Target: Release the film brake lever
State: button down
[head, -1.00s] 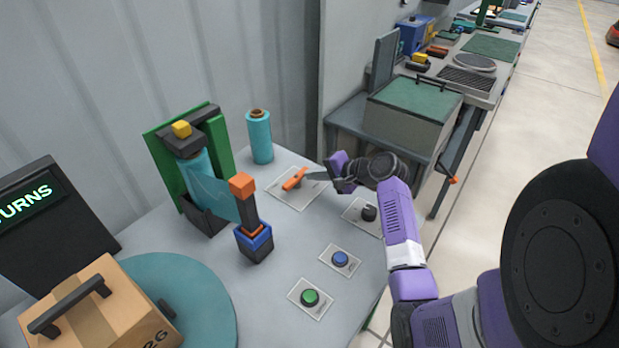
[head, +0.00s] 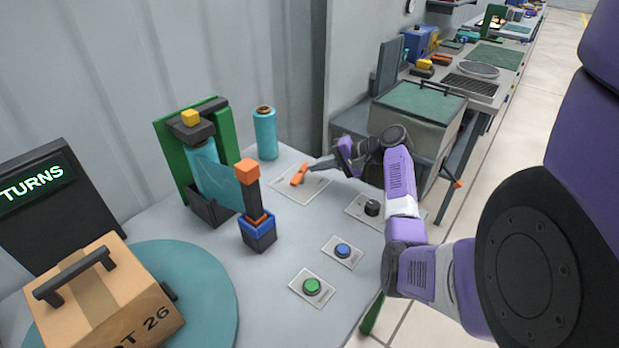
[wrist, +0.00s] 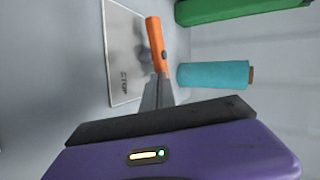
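An orange lever handle (head: 299,176) with a dark pivot sits on a pale plate (head: 318,187) at the table's back edge. I take it for the brake lever. In the wrist view the handle (wrist: 156,38) shows over the plate (wrist: 122,60), whose lettering seems to read STOP. My gripper (head: 313,166) reaches in from the right with its thin grey fingers together and empty. In the wrist view its tips (wrist: 160,76) meet or overlap the handle's near end; I cannot tell whether they touch.
A teal film stand with green back (head: 172,160) and an orange-topped post (head: 248,172) stand left. A teal roll (head: 265,135) is behind the lever. Black (head: 372,208), blue (head: 343,251) and green (head: 312,286) knobs lie nearer. A carton (head: 105,300) sits on a turntable.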

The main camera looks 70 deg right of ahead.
jog(key=shift+w+d+f, duration=0.1)
jog(key=shift+w+d, duration=0.55)
jog(key=shift+w, duration=0.15)
jog(key=shift+w+d, duration=0.35)
jog(key=shift+w, duration=0.4)
jog(key=shift+w+d, duration=0.1)
jog(key=shift+w, duration=0.8)
jog(key=shift+w+p, duration=0.3)
jog(key=shift+w, duration=0.15)
